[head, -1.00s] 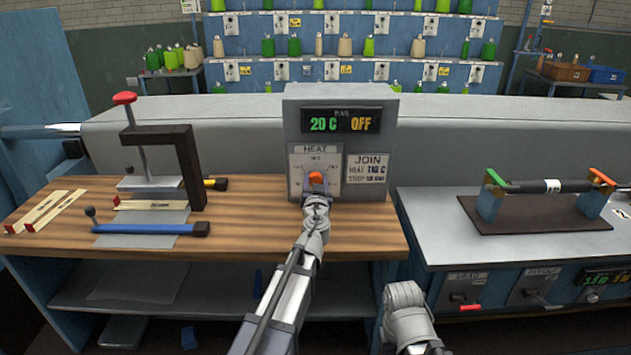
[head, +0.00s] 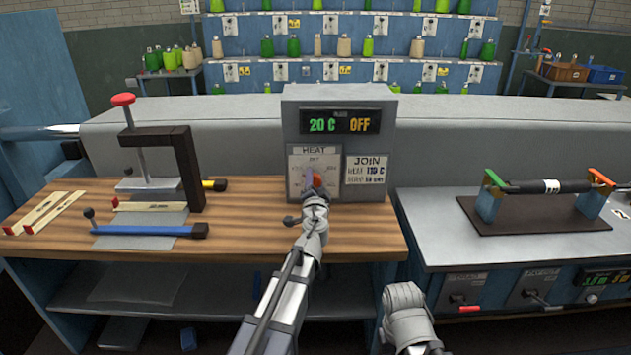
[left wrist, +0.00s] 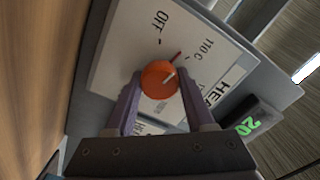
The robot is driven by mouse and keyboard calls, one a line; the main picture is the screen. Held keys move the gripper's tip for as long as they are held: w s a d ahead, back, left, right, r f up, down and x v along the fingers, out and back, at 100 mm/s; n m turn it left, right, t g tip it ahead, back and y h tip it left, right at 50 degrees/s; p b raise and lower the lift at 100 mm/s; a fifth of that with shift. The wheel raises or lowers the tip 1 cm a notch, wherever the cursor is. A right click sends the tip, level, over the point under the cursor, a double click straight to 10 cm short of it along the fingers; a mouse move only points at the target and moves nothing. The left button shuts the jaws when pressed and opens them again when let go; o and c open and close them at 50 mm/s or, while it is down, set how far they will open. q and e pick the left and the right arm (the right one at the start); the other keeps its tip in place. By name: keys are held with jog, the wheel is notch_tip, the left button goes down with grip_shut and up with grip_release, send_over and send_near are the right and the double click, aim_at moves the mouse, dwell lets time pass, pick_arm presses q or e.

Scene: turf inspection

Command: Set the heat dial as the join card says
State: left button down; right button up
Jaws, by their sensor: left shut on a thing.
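The orange heat dial (head: 317,180) is on the white dial plate of the grey heater box (head: 400,95). In the left wrist view the dial (left wrist: 158,84) sits between the fingers of my left gripper (left wrist: 160,98), which is shut on it. A red line from the dial lies between the OFF and 110 C marks, closer to 110 C. In the head view my left gripper (head: 315,190) partly covers the dial. The join card (head: 367,172) right of it seems to read heat 110 C. The display (head: 340,121) reads 20 C and OFF. My right gripper is out of view.
A clamp stand (head: 185,165), a blue-handled tool (head: 150,229) and wooden strips (head: 55,210) lie left on the wooden bench (head: 250,225). A dark rod on a stand (head: 535,187) is on the grey bench at right. Bench space just left of the heater is clear.

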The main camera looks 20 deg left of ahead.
pick_arm(q)
jog(key=c, duration=1.5)
grip_release()
jog(key=shift+a+r+m, duration=0.1)
jog(key=shift+a+m, duration=0.15)
jog(key=shift+m, duration=0.55)
jog(key=shift+a+r+m, duration=0.1)
jog(key=shift+a+m, duration=0.1)
jog(key=shift+m, duration=0.6)
jog(key=shift+c, duration=0.2)
jog(key=o, duration=1.3)
jog(key=shift+s, duration=0.1)
jog(key=shift+s+d, duration=0.1)
jog(key=v, duration=0.7)
jog(key=shift+s+d+r+p, duration=0.1)
jog(key=shift+s+r+p, duration=0.2)
jog(key=shift+r, duration=0.05)
